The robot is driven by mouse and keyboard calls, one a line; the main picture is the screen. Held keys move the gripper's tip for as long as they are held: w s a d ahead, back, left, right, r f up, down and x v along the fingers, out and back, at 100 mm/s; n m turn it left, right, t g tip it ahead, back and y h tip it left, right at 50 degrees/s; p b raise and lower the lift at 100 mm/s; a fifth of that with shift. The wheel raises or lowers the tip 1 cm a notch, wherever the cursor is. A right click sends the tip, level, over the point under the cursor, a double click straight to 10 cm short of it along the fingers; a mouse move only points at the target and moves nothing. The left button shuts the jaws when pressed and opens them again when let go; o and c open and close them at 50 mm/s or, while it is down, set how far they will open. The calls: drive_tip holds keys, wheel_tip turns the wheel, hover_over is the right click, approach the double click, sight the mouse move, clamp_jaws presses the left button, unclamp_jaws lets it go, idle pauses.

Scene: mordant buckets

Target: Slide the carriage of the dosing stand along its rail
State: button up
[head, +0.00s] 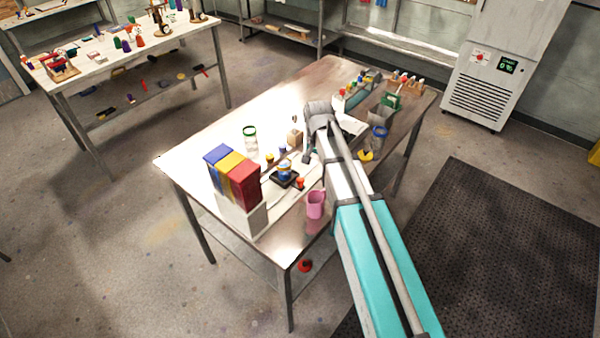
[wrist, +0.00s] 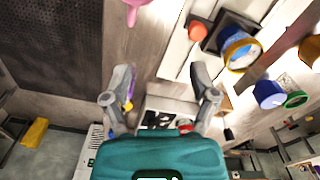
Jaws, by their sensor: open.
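What looks like the dosing stand (head: 294,194) is a pale, low strip on the metal table, left of my arm. A dark square block (head: 285,180), probably its carriage, carries a blue and yellow round piece, with a small orange knob (head: 300,183) close by. In the wrist view the dark block (wrist: 212,42) lies up and to the right, beside the orange knob (wrist: 196,30). My gripper (wrist: 160,84) is open and empty, its fingers apart from the block.
Red, yellow and blue upright blocks in a white holder (head: 242,217) stand left of the stand. A green-rimmed jar (head: 250,143) is behind. The table's left rear is clear.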

drive_tip(key=r+m, duration=0.1)
drive_tip(key=r, duration=0.1)
hover_over(300, 179)
drive_tip(key=shift+w+f+p, duration=0.1)
drive_tip(key=shift+f+p, duration=0.1)
drive_tip(key=shift+p, duration=0.2)
drive_tip(key=shift+f, duration=0.25)
wheel_tip(300, 179, down, 13)
drive_tip(key=b, duration=1.3)
drive_tip(key=shift+f+b, duration=0.2)
drive_tip(key=shift+b, duration=0.2)
clamp_jaws()
